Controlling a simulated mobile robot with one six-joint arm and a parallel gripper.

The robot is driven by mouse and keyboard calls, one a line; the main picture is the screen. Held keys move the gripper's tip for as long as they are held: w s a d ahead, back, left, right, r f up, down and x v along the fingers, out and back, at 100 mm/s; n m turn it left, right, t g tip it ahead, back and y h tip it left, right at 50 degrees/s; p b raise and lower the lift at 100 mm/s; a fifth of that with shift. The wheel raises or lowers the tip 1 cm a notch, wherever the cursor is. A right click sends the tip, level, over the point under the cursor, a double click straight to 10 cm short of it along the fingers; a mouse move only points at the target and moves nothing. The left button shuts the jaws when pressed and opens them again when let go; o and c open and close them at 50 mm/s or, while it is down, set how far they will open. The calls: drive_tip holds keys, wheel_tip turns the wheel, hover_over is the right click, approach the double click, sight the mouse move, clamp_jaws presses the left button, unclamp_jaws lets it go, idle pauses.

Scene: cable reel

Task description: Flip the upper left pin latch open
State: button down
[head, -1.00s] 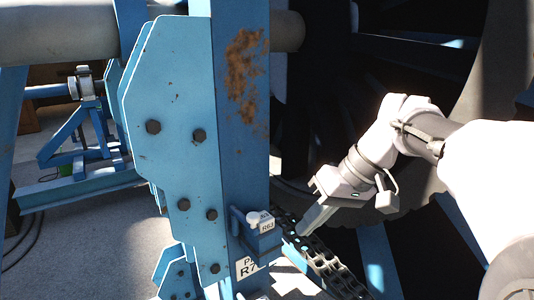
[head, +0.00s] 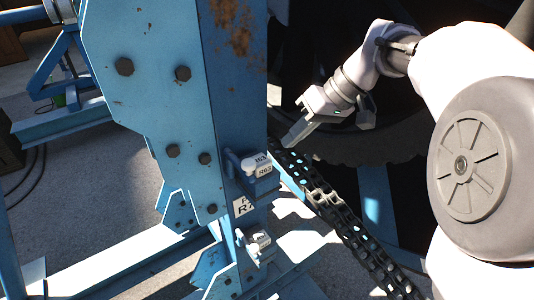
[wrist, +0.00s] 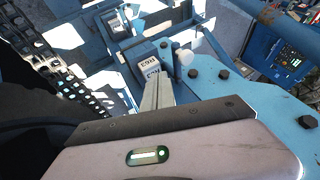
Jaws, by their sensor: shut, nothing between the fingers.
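The upper pin latch (head: 262,182) is a small blue block on the blue post, with a white cap labelled R63 and a round white knob (head: 250,165). In the wrist view the latch's labelled cap (wrist: 150,68) shows upside down, with the knob (wrist: 186,57) beside it. A second, similar latch (head: 258,243) sits lower on the post. My gripper (head: 287,143) is shut and empty, above and to the right of the upper latch in the head view. In the wrist view my gripper's fingers (wrist: 158,82) point at the labelled cap; contact cannot be told.
A black chain (head: 340,215) runs diagonally down to the right of the latches. The blue post (head: 232,90) and bolted plate (head: 130,100) stand to the left. A large dark reel lies behind my arm. Concrete floor (head: 90,190) is open at left.

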drive_tip(key=s+a+f, duration=0.1)
drive_tip(key=a+f, duration=0.2)
drive_tip(key=a, duration=0.2)
drive_tip(key=shift+a+f+p, duration=0.3)
drive_tip(key=shift+f+p, duration=0.05)
drive_tip(key=shift+w, duration=0.1)
